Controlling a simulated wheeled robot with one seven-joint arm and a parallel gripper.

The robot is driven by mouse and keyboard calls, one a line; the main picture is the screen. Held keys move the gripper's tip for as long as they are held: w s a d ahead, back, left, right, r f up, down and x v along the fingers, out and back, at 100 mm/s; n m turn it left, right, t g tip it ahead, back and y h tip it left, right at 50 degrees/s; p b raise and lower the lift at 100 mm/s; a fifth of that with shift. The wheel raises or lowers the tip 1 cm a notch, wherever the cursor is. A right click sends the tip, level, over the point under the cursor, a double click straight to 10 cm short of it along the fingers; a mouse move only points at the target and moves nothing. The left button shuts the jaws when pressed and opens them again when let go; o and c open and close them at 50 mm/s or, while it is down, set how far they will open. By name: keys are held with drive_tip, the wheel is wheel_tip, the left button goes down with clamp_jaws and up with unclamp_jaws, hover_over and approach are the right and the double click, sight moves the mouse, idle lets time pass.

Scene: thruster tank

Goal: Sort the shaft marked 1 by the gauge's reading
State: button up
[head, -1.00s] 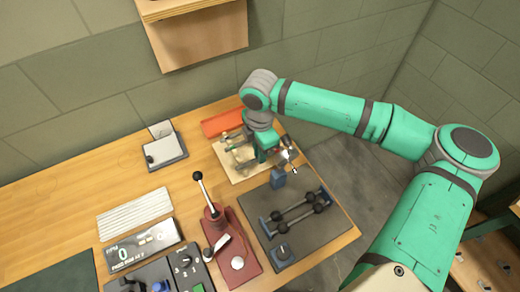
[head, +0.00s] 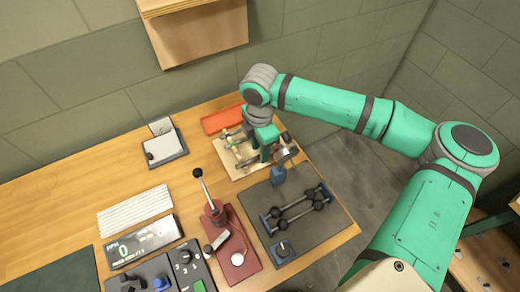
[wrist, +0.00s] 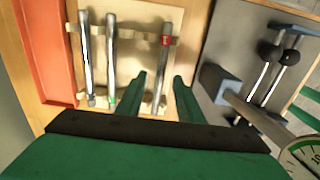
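Three silver shafts lie side by side on a light wooden rack (wrist: 124,14): a plain left shaft (wrist: 86,60), a middle shaft (wrist: 111,55) with a green mark at its lower end, and a right shaft (wrist: 164,62) with a red band. In the head view my gripper (head: 264,158) is over the rack.
An orange tray (wrist: 43,55) lies left of the rack. The gauge's blue stand (head: 278,177) is close to my gripper, on a grey mat (head: 318,235) with dark-balled rods (head: 296,208). A red lever unit (head: 222,236) stands nearer.

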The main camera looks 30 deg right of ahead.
wheel_tip(320, 180, up, 10)
idle(0.4)
idle(0.6)
